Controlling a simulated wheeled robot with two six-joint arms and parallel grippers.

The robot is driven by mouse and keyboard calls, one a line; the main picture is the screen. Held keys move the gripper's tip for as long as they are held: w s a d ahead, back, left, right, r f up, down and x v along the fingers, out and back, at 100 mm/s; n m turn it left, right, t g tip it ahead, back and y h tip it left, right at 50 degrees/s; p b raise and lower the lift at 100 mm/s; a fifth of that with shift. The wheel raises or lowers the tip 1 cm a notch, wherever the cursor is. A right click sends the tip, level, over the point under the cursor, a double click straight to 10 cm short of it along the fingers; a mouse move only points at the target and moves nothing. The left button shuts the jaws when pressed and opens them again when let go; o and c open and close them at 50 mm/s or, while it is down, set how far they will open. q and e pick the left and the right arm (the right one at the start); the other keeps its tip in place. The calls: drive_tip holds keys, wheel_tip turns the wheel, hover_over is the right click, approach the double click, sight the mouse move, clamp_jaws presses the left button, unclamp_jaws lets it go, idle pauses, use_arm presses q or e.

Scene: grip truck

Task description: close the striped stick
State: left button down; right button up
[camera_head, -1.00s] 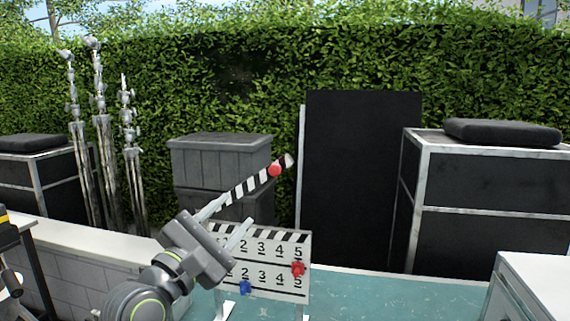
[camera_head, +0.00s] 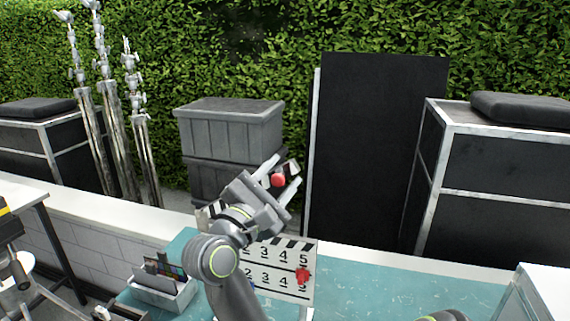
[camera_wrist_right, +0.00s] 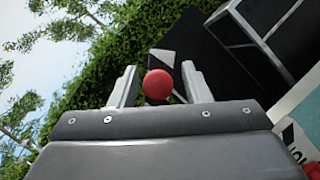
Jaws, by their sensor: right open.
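The white clapperboard (camera_head: 285,270) stands upright on the teal counter, with black numbers and a red marker (camera_head: 303,275) at its right. Its striped stick (camera_head: 292,168) is raised at a slant up to the right, mostly hidden behind my right gripper (camera_head: 279,180). A red ball knob (camera_head: 278,181) near the stick's upper end lies between the open fingers. In the right wrist view the red knob (camera_wrist_right: 157,84) also shows between the two separated fingers (camera_wrist_right: 160,87), with a pale stick tip beyond it. I cannot tell whether a finger touches it. My left gripper is out of view.
The teal counter (camera_head: 400,290) is clear right of the board. A grey tray with small items (camera_head: 165,285) sits left of my arm. Behind are grey crates (camera_head: 230,130), a tall black panel (camera_head: 375,150) and black cases (camera_head: 500,180).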

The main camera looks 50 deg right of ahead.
drive_tip(key=shift+s+a+r, duration=0.1)
drive_tip(key=shift+a, duration=0.05)
drive_tip(key=shift+c, duration=0.6)
clamp_jaws()
drive_tip(key=s+d+f+m+g+b, duration=0.1)
drive_tip(key=s+f+m+b, duration=0.1)
drive_tip(key=f+b, duration=0.3)
drive_tip(key=s+d+f+m+g+y+b, duration=0.1)
drive_tip(key=f+m+b, duration=0.3)
drive_tip(key=b, duration=0.5)
drive_tip(key=shift+s+f+m+y, duration=0.3)
drive_tip(key=shift+s+f, duration=0.05)
drive_tip(key=shift+f, duration=0.6)
drive_tip(key=shift+o, duration=0.6)
unclamp_jaws()
